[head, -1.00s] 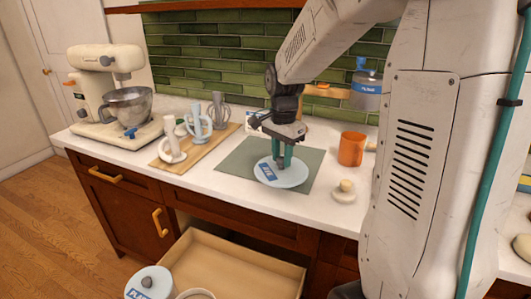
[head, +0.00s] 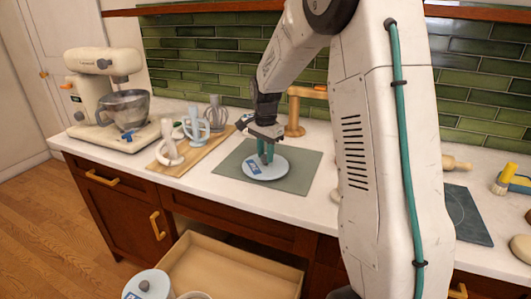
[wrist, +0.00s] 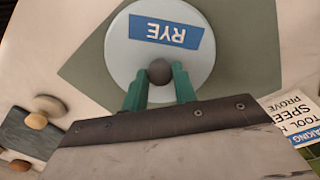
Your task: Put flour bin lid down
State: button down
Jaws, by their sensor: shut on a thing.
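A round pale lid (head: 262,174) with a blue label is over the grey-green mat on the counter, level and within the mat's outline. Its label reads RYE in the wrist view, where the lid (wrist: 140,75) shows from above with a dark round knob (wrist: 160,71). My gripper (head: 266,156) points down at the lid; its green fingers (wrist: 158,86) are shut on the knob. I cannot tell whether the lid touches the mat (head: 300,172) or hangs just above it.
A cutting board (head: 174,168) with several mixer attachments lies left of the mat, beside a stand mixer (head: 110,95). A wooden stand (head: 294,122) is behind. The mat around the lid is bare.

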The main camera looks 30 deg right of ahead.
aim_at(265, 156)
jog(key=c, duration=1.1)
grip_release()
jog(key=shift+f, duration=0.1)
notch_tip(265, 156, up, 11)
jog(key=s+a+r+n, duration=0.3)
jog(key=s+a+r, duration=0.1)
jog(key=s, duration=0.2)
jog(key=s+a+f+n, duration=0.1)
jog(key=s+a+n, duration=0.3)
jog(key=s, duration=0.5)
jog(key=s+a+f+n, duration=0.1)
jog(key=s+a+n, duration=0.2)
jog(key=s, duration=0.7)
jog(key=s+a+f+n+t, duration=0.1)
jog(key=s+a+n, duration=0.3)
jog(key=s, duration=0.5)
jog(key=shift+s+a+n, duration=0.3)
jog(key=shift+s+n, duration=0.05)
jog(key=shift+n, duration=0.45)
